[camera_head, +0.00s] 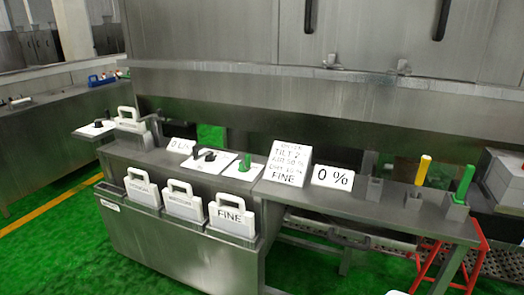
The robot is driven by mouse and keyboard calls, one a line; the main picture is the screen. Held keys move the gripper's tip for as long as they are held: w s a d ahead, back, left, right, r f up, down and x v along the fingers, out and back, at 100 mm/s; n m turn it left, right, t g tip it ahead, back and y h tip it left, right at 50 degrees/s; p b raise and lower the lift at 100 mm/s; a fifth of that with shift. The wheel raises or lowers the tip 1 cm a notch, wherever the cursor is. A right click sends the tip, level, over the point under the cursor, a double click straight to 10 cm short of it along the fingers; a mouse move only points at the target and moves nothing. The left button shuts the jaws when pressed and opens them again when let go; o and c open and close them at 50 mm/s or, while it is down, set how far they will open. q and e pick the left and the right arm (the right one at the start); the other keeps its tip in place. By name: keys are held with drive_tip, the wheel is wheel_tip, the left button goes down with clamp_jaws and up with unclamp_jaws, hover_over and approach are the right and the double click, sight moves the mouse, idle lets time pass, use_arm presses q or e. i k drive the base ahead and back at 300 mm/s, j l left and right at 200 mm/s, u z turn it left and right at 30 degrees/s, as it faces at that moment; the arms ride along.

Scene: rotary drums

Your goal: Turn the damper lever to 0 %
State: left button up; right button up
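A green upright handle (245,163) stands on a white plate on the steel console. A black knob (207,155) sits on another white plate to its left. To the right, a yellow-topped lever (423,170) and a green lever (464,184) stand in small grey blocks on the bench. A white "0 %" sign (332,178) stands between the green handle and these levers. I cannot tell which of these is the damper lever, and no lever scale is readable. Neither of my grippers shows in the head view.
A multi-line order sign (287,165) stands beside the "0 %" sign. White handled plates, one marked "FINE" (231,218), sit along the console front. A red stepladder-like frame (458,263) stands under the right end. Large steel machinery fills the back. Green floor is open at lower left.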

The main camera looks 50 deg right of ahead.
sight(209, 156)
drive_tip(key=z, duration=1.1)
